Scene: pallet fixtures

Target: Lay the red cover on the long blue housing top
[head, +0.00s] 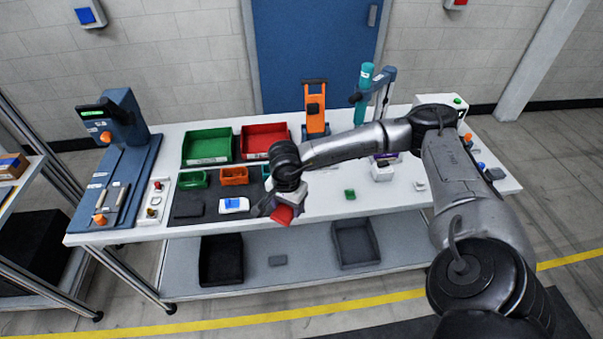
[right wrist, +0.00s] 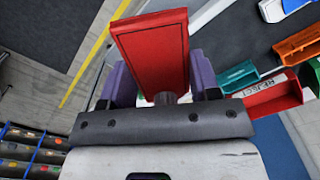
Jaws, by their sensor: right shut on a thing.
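My right gripper (head: 288,197) is shut on the red cover (head: 282,214), which hangs tilted near the front edge of the table, right of the dark mat. In the right wrist view, the red cover (right wrist: 154,52) sits between the purple fingers of the gripper (right wrist: 152,85) and reaches beyond them. My left gripper is not in view.
The dark mat (head: 205,206) carries small green (head: 193,179) and orange (head: 234,175) bins. Larger green (head: 207,147) and red (head: 264,139) trays stand behind. A blue fixture (head: 121,170) is at the left. The white table (head: 325,200) has clear room right of the gripper.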

